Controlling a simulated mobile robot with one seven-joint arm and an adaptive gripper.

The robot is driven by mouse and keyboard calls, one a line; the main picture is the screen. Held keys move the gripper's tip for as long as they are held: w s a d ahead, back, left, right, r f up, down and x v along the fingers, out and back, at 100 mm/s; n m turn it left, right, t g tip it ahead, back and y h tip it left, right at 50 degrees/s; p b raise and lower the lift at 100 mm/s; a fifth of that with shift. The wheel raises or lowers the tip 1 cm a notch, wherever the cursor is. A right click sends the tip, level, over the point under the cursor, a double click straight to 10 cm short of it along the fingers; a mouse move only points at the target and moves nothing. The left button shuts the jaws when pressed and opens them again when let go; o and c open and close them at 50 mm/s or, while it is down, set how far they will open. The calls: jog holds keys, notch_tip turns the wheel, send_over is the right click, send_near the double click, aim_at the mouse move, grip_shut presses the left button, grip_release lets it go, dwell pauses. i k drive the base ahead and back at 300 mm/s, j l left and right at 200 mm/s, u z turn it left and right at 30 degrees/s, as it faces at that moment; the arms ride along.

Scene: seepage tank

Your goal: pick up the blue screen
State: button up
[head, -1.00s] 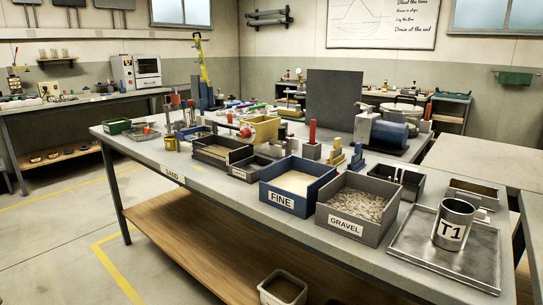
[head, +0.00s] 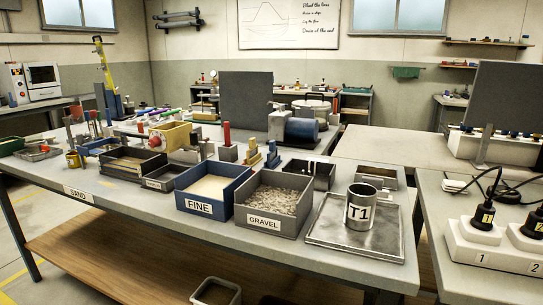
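I cannot make out for sure which thing is the blue screen. Several blue things are on the long grey table (head: 140,195): tall narrow blue upright pieces (head: 113,105) at the back left, a low blue tray-like thing (head: 100,146), a small blue and yellow stepped piece (head: 273,156) and a blue cylinder (head: 301,130). A blue bin marked FINE (head: 199,207) holds pale sand. My gripper is not in view.
A grey bin marked GRAVEL (head: 265,222) and a metal tray (head: 330,243) with a T1 mug (head: 360,206) line the front edge. A dark upright panel (head: 245,110) stands behind. A side table (head: 440,260) at right carries numbered plugs (head: 486,214).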

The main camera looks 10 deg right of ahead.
aim_at(273, 154)
jog(key=z, duration=0.4)
jog(key=j+z, duration=0.35)
jog(key=j, duration=0.2)
jog(key=j+z, duration=0.35)
jog(key=j, duration=0.85)
jog(key=k+j+z, duration=0.1)
jog(key=j, duration=0.45)
jog(key=i+j, duration=0.1)
jog(key=i, duration=1.4)
